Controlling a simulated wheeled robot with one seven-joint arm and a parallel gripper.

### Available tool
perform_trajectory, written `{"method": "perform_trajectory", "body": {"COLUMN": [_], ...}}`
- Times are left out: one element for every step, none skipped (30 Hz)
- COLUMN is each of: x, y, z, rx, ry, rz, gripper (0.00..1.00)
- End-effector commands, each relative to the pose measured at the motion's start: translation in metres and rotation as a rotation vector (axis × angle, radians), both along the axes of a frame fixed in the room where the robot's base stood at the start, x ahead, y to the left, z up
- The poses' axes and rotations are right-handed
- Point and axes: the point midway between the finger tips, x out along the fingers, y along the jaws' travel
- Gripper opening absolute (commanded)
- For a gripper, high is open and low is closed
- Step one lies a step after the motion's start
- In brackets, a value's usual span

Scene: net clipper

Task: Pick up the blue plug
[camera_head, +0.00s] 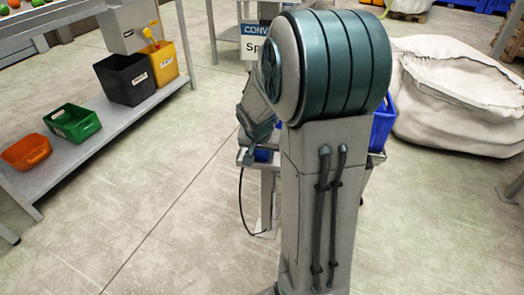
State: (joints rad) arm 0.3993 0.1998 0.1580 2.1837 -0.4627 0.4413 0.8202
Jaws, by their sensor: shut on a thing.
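The blue plug cannot be made out. My own large grey and teal arm link stands in front of most of the work table. Part of my arm's far section shows left of the link, low over the table, but the gripper's fingers are hidden, so what they hold cannot be seen. A small blue patch (264,155) shows at table height just below that section; I cannot tell what it is. A thin black cable (241,200) hangs from the table's left side and curves to its foot.
The grey table (245,158) is mostly covered by my arm. A blue bin (383,122) shows behind it. A white sack (455,95) stands at right. A left shelf (130,125) holds black (125,80), yellow (163,65), green (72,122) and orange (25,153) bins. The floor between is clear.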

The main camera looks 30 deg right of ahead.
Motion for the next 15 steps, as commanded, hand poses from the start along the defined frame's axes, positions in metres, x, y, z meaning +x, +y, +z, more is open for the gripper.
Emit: {"method": "perform_trajectory", "body": {"x": [0.0, 0.0, 0.0, 0.0, 0.0, 0.001, 0.001, 0.001, 0.001, 0.001, 0.0, -0.007, -0.012, -0.016, -0.023], "y": [0.0, 0.0, 0.0, 0.0, 0.0, 0.0, 0.0, 0.0, 0.0, 0.0, 0.0, 0.006, 0.01, 0.014, 0.02], "z": [0.003, 0.005, 0.008, 0.011, 0.014, 0.019, 0.023, 0.026, 0.032, 0.037, 0.041, 0.036, 0.035, 0.036, 0.036], "rx": [-0.001, -0.001, -0.001, -0.001, -0.002, -0.001, -0.001, -0.001, -0.001, -0.001, -0.002, -0.002, -0.001, -0.001, 0.0], "ry": [-0.001, -0.001, -0.001, -0.002, -0.001, -0.002, -0.003, -0.003, -0.003, -0.003, -0.003, 0.0, 0.001, -0.001, -0.001], "rz": [0.0, 0.0, 0.0, 0.0, 0.001, 0.0, 0.0, -0.001, -0.001, -0.001, -0.001, 0.003, 0.004, 0.003, 0.004], "gripper": [0.18, 0.18, 0.18, 0.18, 0.18, 0.18, 0.18, 0.18, 0.18, 0.18, 0.18, 0.18, 0.18, 0.18, 0.18]}}
